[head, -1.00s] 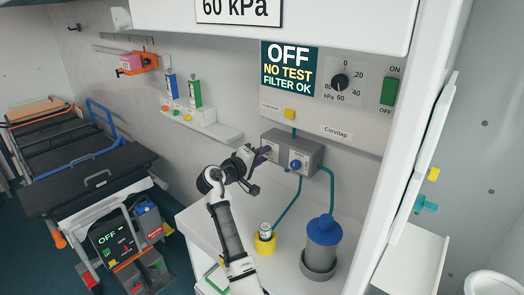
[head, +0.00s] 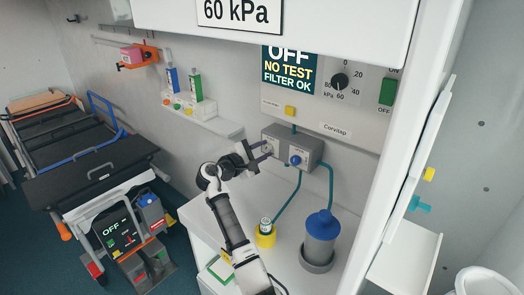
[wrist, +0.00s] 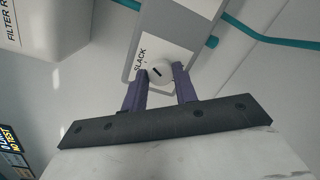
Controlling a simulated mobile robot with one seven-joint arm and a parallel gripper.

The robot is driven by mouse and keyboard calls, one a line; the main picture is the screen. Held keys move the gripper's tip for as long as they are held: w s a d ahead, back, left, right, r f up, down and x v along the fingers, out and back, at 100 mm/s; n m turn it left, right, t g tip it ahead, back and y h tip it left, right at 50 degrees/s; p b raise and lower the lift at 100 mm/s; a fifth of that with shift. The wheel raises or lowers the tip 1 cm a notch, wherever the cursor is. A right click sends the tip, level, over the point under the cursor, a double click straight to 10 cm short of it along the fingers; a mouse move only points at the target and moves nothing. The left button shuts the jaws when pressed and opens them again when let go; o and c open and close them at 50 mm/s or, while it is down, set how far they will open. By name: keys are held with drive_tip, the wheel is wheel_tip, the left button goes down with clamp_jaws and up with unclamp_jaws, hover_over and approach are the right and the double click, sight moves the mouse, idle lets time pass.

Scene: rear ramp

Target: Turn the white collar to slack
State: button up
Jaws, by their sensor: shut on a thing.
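The white collar (wrist: 159,72) is a round knob with a dark slanted mark on its face, on a grey block (wrist: 178,32). A white label reading SLACK (wrist: 141,58) lies beside it. In the head view the collar (head: 267,147) is on the left side of the grey block (head: 308,146), partly hidden by my fingers. My gripper (wrist: 161,76) has its two purple fingers on opposite sides of the collar and is shut on it. In the head view my gripper (head: 264,151) reaches the block from the left.
A blue knob (head: 295,160) sits just right of the collar on the same block. Teal hoses run down towards a blue-lidded canister (head: 322,240) and a yellow holder (head: 265,235) on the white counter. A shelf (head: 205,122) with bottles is to the left.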

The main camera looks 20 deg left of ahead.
drive_tip(key=shift+f+n, duration=0.1)
drive_tip(key=shift+n, duration=0.8)
drive_tip(key=o, duration=1)
drive_tip(key=shift+c, duration=0.2)
drive_tip(key=shift+s, duration=0.1)
drive_tip(key=b+v, duration=0.4)
drive_tip(key=v, duration=0.9)
drive_tip(key=shift+s+a, duration=0.2)
drive_tip(key=shift+s, duration=0.1)
